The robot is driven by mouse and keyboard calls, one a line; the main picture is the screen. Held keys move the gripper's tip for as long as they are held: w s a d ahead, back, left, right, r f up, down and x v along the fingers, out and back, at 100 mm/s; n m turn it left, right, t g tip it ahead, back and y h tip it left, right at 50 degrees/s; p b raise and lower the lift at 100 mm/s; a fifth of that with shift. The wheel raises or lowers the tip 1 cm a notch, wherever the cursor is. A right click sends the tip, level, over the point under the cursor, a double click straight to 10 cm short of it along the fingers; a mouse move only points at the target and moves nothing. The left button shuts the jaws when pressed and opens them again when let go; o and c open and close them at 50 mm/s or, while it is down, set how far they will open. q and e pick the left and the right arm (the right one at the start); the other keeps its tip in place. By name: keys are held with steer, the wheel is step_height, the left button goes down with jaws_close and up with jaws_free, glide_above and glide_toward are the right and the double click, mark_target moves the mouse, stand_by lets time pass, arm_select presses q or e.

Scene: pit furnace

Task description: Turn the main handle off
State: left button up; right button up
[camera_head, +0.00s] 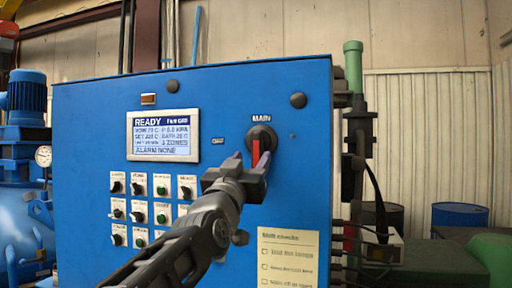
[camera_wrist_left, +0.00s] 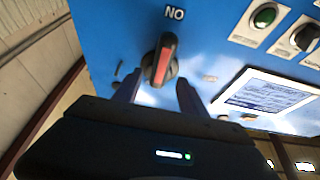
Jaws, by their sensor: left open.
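The main handle (camera_head: 256,149) is a black rotary knob with a red bar, below the word MAIN on the blue cabinet. The red bar stands upright. An OFF label (camera_head: 218,141) is left of it. In the wrist view the handle (camera_wrist_left: 163,62) lines up with an ON label (camera_wrist_left: 174,13), which appears upside down. My left gripper (camera_head: 250,164) is open, in front of the handle's lower part. In the wrist view its fingers (camera_wrist_left: 158,92) lie on either side of the handle's near end; contact cannot be told. My right gripper is out of view.
A lit display (camera_head: 163,136) reads READY, with ALARM NONE. Rows of small knobs and buttons (camera_head: 161,190) sit below it. A paper checklist (camera_head: 288,258) is at lower right. A green-topped post (camera_head: 353,75) and cables stand beside the cabinet's right edge.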

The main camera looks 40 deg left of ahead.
mark_target(256, 151)
arm_select(q)
steer(key=p+x, duration=0.2)
steer(key=x, duration=0.2)
steer(key=shift+r, duration=0.15)
steer(key=shift+w+a, duration=0.15)
steer(key=shift+w, duration=0.2)
steer(key=shift+c, duration=0.2)
jaws_close()
stand_by(0.8)
